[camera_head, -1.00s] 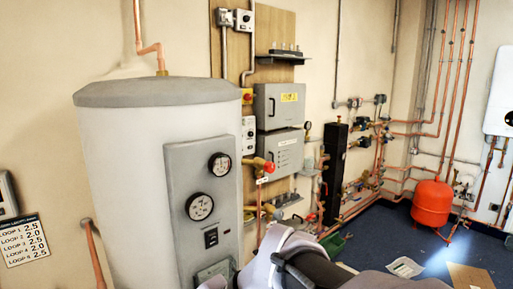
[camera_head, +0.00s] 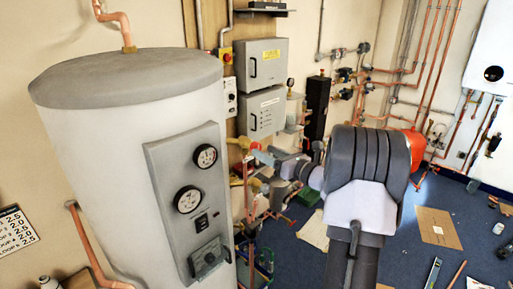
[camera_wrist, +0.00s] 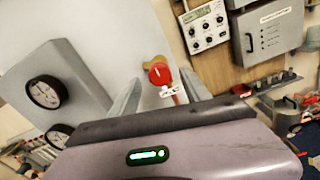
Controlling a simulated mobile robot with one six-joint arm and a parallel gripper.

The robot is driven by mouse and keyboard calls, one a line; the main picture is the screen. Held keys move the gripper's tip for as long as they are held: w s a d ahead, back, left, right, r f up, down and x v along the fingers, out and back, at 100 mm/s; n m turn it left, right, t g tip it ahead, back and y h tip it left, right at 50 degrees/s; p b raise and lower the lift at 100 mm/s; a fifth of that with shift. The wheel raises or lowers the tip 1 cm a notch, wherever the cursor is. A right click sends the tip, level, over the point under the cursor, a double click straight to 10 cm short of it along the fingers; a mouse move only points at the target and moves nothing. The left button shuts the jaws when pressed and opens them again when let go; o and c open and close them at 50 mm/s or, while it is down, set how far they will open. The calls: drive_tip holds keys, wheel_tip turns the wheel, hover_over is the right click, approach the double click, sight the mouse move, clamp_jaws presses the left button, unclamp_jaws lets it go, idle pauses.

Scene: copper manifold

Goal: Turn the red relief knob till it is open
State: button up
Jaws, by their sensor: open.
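The red relief knob (camera_wrist: 159,73) is a round red cap with a pale line on its face, seen in the wrist view with a white tag (camera_wrist: 172,91) below it. My gripper (camera_wrist: 160,82) is open, its two fingers on either side of the knob in that view. I cannot tell whether they touch it. In the head view my gripper (camera_head: 262,157) reaches left to the copper and brass fittings beside the grey tank (camera_head: 95,160). The knob is small and partly hidden there.
The tank's gauge panel (camera_head: 165,170) stands left of my gripper. Grey control boxes (camera_head: 262,62) hang on the wall behind it. A red vessel (camera_head: 418,145) stands further right. The blue floor holds cardboard (camera_head: 438,228) and scattered tools.

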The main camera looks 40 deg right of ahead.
sight(259, 148)
drive_tip(key=w, duration=0.4)
drive_tip(key=shift+w+a, duration=0.15)
drive_tip(key=shift+w, duration=0.1)
drive_tip(key=shift+c, duration=0.3)
clamp_jaws()
